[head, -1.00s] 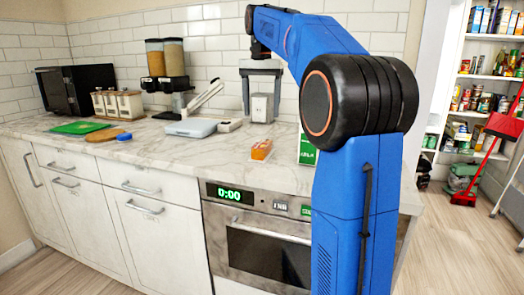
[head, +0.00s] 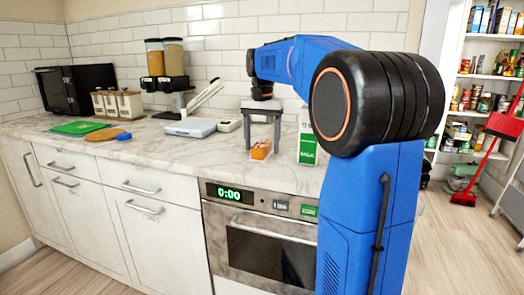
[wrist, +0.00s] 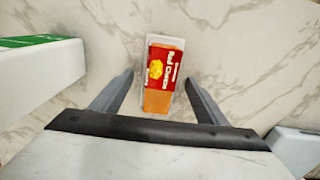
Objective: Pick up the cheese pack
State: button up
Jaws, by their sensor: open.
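The cheese pack (head: 261,149) is a small orange pack with a red label, lying on the marble counter above the oven. In the wrist view the cheese pack (wrist: 164,75) lies between and just beyond the two fingers, with its label facing up. My gripper (head: 263,146) points down over the pack, its fingers on either side of it in the head view. In the wrist view my gripper (wrist: 160,92) is open, and I see no finger touching the pack. The exact height of the fingertips above the counter is hard to tell.
A green and white carton (head: 307,137) stands close to the right of the pack; it shows at left in the wrist view (wrist: 35,72). The counter's front edge is near.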

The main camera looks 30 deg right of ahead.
jog(key=shift+f, duration=0.25)
jog(key=shift+c, duration=0.5)
jog(key=c, duration=1.3)
